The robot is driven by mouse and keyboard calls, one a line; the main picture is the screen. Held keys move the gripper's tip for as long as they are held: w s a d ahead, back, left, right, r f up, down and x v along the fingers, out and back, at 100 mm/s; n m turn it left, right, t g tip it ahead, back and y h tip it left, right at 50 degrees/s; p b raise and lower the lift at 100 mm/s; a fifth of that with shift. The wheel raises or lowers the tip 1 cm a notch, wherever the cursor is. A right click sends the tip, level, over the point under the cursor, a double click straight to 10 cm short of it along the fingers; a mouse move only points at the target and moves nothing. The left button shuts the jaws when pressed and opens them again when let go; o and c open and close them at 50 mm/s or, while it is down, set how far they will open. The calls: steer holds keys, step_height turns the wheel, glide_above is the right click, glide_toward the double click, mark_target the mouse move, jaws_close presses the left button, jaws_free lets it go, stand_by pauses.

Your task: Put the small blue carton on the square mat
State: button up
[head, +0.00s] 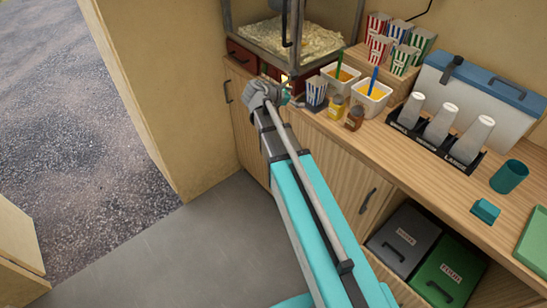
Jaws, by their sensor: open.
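A small blue-and-white striped carton (316,92) stands upright on the counter, near its front edge beside the popcorn machine. My gripper (292,94) is just left of this carton, at the counter edge, with its teal fingertips towards it. The fingers are small in this view; they look open and apart from the carton, though the exact gap is hard to judge.
Two white tubs (371,97) and two small jars (354,118) stand right of the carton. Striped cartons (401,58) fill a stepped wooden stand behind.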

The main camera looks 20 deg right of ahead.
steer(key=s+a+f+m+g+y, duration=0.2)
steer(key=s+a+f+m+y, duration=0.3)
steer(key=s+m, duration=0.4)
steer(key=s+a+f+m+g+y, duration=0.2)
steer(key=s+a+f+m+y, duration=0.3)
steer(key=s+a+m, duration=0.4)
steer(key=shift+s+a+m+g+y, duration=0.3)
steer(key=shift+s+a+m+y, duration=0.15)
steer(key=shift+s+y, duration=0.5)
steer(key=shift+f, duration=0.1)
